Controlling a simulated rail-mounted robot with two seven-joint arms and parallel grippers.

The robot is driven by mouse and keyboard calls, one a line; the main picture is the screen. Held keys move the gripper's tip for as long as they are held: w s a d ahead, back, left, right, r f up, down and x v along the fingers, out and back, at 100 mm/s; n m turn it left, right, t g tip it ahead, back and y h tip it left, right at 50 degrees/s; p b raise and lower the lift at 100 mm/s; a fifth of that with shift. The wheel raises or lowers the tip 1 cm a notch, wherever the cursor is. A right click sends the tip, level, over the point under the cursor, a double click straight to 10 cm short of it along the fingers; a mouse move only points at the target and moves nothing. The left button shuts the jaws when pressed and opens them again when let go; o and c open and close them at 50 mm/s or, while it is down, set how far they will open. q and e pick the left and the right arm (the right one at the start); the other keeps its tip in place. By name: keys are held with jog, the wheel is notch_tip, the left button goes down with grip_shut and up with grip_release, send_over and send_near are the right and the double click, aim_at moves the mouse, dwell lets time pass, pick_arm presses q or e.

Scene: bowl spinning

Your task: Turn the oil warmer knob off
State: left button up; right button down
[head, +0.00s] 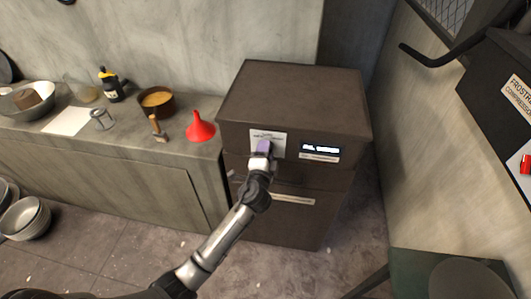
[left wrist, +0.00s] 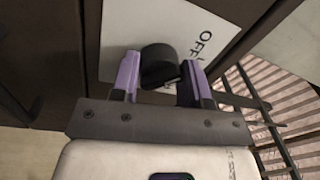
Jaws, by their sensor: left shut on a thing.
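The oil warmer (head: 295,97) is a dark brown box standing on the floor at the centre of the head view. Its front carries a white label plate (head: 277,136) and a small lit display (head: 320,149). The black round knob (left wrist: 159,62) shows in the left wrist view on the white plate, with the letters "OFF" beside it. My left gripper (head: 262,148) is at the knob, and its two purple fingers (left wrist: 158,80) are shut on it from both sides. In the head view the gripper hides the knob. My right gripper is not in view.
A counter to the left holds a red funnel (head: 200,127), a pot (head: 157,101), a dark bottle (head: 111,85) and a metal bowl (head: 28,98). Stacked bowls (head: 25,218) are at the lower left. A dark machine (head: 500,90) stands at the right. Some floor is clear.

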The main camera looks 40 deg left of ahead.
pick_arm(q)
jog(key=shift+f, duration=0.2)
jog(key=o, duration=0.9)
jog(key=shift+r, duration=0.1)
jog(key=r+v, duration=0.1)
jog(key=v, duration=1.2)
jog(key=shift+s+d+f+p, duration=0.2)
jog(key=shift+s+f+p, duration=0.25)
jog(key=shift+f, duration=0.1)
jog(key=shift+w, duration=0.1)
